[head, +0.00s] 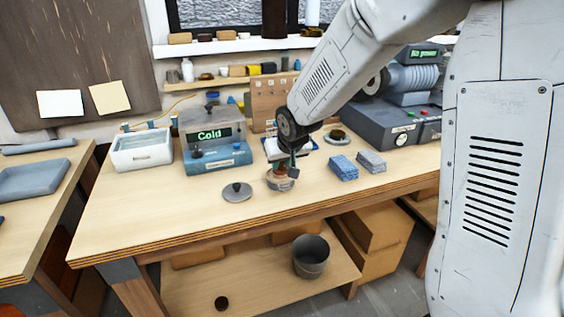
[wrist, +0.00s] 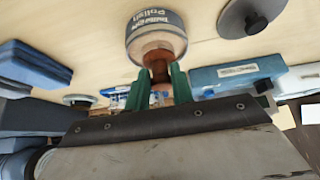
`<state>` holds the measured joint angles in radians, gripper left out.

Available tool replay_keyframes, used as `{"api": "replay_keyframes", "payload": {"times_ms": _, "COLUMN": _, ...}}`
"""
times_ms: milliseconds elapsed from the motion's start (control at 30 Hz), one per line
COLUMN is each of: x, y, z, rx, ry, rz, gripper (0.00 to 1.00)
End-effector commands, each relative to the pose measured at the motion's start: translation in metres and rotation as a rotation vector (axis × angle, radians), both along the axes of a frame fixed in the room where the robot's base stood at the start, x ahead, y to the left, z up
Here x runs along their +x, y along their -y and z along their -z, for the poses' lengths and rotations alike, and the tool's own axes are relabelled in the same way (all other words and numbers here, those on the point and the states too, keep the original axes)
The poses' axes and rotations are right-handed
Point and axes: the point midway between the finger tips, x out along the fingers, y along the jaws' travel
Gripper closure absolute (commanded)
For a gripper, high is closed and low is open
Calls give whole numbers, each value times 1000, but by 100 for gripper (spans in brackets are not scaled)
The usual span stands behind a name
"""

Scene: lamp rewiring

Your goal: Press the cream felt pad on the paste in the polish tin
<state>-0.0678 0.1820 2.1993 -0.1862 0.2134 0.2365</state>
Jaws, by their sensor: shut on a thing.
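The polish tin (head: 280,184) stands on the bench near its front edge, and its printed label shows in the wrist view (wrist: 157,22). My gripper (head: 291,166) is above the tin. In the wrist view its green fingers (wrist: 160,82) are shut on a brown handle (wrist: 158,66), which I take to be the felt pad's. The handle's far end is at the tin's open top. The cream felt face is not clearly seen, and I cannot tell whether it touches the paste. The paste is hidden.
A grey lid with a dark knob (head: 237,191) lies left of the tin. A blue unit reading "Cold" (head: 216,158) and a white tray (head: 142,150) stand behind left. The bench front left is clear.

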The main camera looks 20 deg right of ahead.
Motion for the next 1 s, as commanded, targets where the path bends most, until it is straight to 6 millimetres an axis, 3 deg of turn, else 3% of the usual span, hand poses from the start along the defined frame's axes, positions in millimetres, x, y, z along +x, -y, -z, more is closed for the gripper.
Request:
{"api": "replay_keyframes", "payload": {"times_ms": 367, "x": -1, "y": 0, "z": -3, "rx": 0, "ry": -2, "rz": 1, "gripper": 96}}
{"api": "replay_keyframes", "payload": {"times_ms": 1000, "x": 0, "y": 0, "z": -55, "rx": 1, "ry": 1, "rz": 1, "gripper": 96}}
